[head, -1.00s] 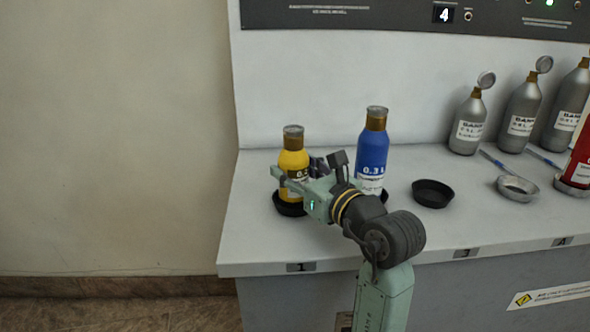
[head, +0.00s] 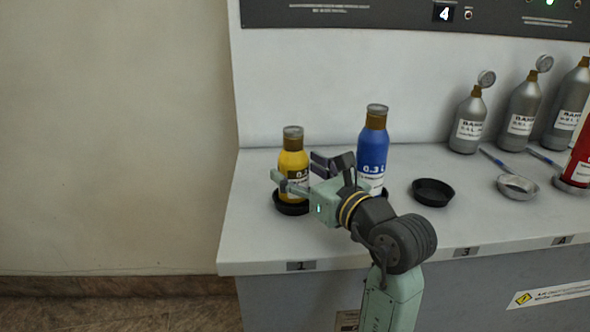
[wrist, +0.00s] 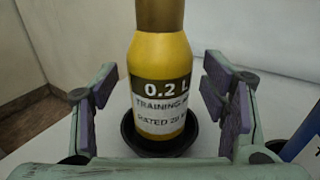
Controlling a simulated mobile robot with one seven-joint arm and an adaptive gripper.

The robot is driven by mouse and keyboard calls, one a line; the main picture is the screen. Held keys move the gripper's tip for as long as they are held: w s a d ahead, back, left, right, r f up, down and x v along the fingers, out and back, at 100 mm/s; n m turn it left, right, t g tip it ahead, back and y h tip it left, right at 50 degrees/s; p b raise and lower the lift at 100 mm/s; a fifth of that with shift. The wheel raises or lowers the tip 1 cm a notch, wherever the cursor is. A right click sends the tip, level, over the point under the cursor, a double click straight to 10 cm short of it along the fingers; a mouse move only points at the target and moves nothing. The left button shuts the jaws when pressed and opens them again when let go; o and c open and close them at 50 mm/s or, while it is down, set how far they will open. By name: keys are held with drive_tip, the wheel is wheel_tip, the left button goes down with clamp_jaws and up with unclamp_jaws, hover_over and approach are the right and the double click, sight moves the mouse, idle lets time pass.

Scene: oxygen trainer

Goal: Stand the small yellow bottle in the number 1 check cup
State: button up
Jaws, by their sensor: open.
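The small yellow bottle (head: 293,164) stands upright in the black number 1 check cup (head: 291,208), behind the label 1 at the bench's front edge. In the wrist view the yellow bottle (wrist: 160,72) shows its 0.2 L label, and the cup's rim (wrist: 190,143) surrounds its base. My gripper (head: 297,172) is open, in front and to the right of the bottle. In the wrist view its fingers (wrist: 160,92) stand wide apart, one on each side of the bottle, with clear gaps and no contact.
A blue bottle (head: 373,145) stands just right of my gripper, in a cup mostly hidden by my arm. An empty black cup (head: 433,191) and a metal cup (head: 517,186) lie further right. Grey bottles (head: 468,122) stand at the back right. The bench left of the yellow bottle is clear.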

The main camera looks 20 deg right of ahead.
drive_tip(key=b+v, duration=0.1)
drive_tip(key=v, duration=0.9)
drive_tip(key=shift+s, duration=0.25)
